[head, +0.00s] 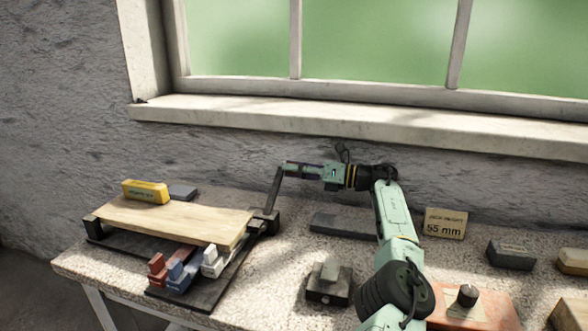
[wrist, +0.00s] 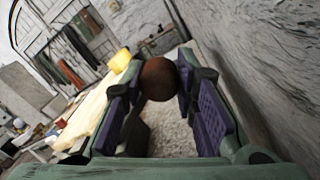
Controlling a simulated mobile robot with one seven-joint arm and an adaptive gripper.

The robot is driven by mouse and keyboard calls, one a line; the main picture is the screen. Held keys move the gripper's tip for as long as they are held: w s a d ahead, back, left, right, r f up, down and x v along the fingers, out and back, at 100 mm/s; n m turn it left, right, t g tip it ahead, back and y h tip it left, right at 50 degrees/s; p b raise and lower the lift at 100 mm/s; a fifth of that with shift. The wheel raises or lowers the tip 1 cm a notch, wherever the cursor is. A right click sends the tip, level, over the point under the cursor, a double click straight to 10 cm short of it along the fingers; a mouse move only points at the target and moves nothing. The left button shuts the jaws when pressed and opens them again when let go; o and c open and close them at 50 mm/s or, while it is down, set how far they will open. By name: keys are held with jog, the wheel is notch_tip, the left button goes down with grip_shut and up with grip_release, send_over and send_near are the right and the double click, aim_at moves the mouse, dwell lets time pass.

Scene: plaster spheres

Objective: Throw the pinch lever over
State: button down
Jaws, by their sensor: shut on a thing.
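The pinch lever (head: 274,190) is a dark upright bar at the right end of a wooden board (head: 130,216), leaning slightly right at its top. My gripper (head: 284,169) reaches from the right to the lever's top end. In the wrist view, a round brown knob (wrist: 158,79) sits between the purple finger pads of my gripper (wrist: 160,92), and the gripper is shut on it. The fingers hide the lever's top in the head view.
A "55 mm" sign (head: 444,223) stands behind my arm. The wall and window sill (head: 350,122) are close behind.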

jog(key=c, duration=1.2)
grip_release()
jog(key=shift+w+d+f, duration=0.1)
jog(key=shift+c, duration=0.2)
notch_tip(320, 180, up, 10)
jog(key=shift+f, duration=0.1)
